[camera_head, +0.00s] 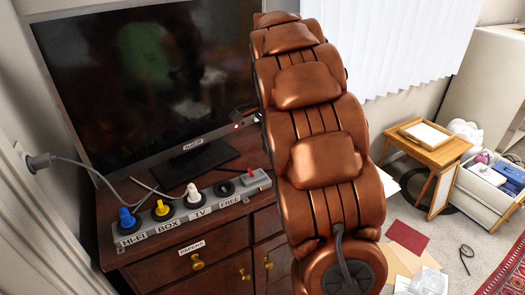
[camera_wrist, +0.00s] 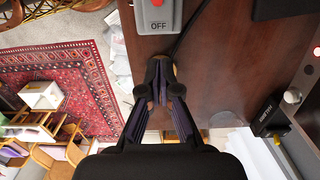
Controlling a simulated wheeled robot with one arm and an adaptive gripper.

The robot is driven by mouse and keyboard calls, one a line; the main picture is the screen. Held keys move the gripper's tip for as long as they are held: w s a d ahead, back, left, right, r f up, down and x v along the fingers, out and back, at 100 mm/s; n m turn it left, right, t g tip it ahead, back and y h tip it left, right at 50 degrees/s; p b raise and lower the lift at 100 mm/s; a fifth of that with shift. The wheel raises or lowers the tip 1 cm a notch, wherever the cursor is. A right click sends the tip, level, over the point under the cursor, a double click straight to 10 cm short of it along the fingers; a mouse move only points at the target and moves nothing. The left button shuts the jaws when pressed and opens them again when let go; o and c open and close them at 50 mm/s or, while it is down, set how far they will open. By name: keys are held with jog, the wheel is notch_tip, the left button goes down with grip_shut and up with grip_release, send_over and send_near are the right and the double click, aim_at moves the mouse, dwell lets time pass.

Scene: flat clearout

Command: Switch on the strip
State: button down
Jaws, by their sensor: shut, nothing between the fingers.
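The power strip (camera_head: 195,212) lies along the front of the brown cabinet top. Blue (camera_head: 127,217), yellow (camera_head: 161,208) and white (camera_head: 193,193) plugs sit in the sockets labelled HI-FI, BOX and TV; the socket labelled FREE is empty. Its switch end (camera_head: 256,178) is at the right. In the wrist view this end (camera_wrist: 143,20) shows a red spot at the top edge and the word OFF. My gripper (camera_wrist: 160,70) is shut and empty, its tips over the cabinet top just below the OFF end in that picture. My arm hides the gripper in the head view.
A television (camera_head: 150,80) stands behind the strip. Grey cords run left to a wall plug (camera_head: 40,162). A black box (camera_wrist: 270,115) is at the right in the wrist view. A small wooden table (camera_head: 430,150) and a white crate (camera_head: 485,190) stand on the floor at right.

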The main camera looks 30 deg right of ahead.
notch_tip(320, 180, up, 9)
jog(key=a+b, duration=0.1)
jog(key=b, duration=0.1)
jog(key=shift+a, duration=0.2)
jog(key=shift+f, duration=0.1)
jog(key=shift+a, duration=0.1)
dwell(0.7)
jog(key=s+a+f+n, duration=0.5)
jog(key=s+a+n, duration=0.1)
jog(key=s, duration=0.4)
jog(key=s+a+f+n+g, duration=0.1)
jog(key=s+a+f+n, duration=0.5)
jog(key=s, duration=0.4)
jog(key=s+a+f+n, duration=0.6)
jog(key=s+a, duration=0.1)
jog(key=s, duration=0.3)
jog(key=shift+s+a+f+n+g, duration=0.2)
jog(key=shift+s+a+n+g, duration=0.1)
jog(key=shift+s+n+g, duration=0.1)
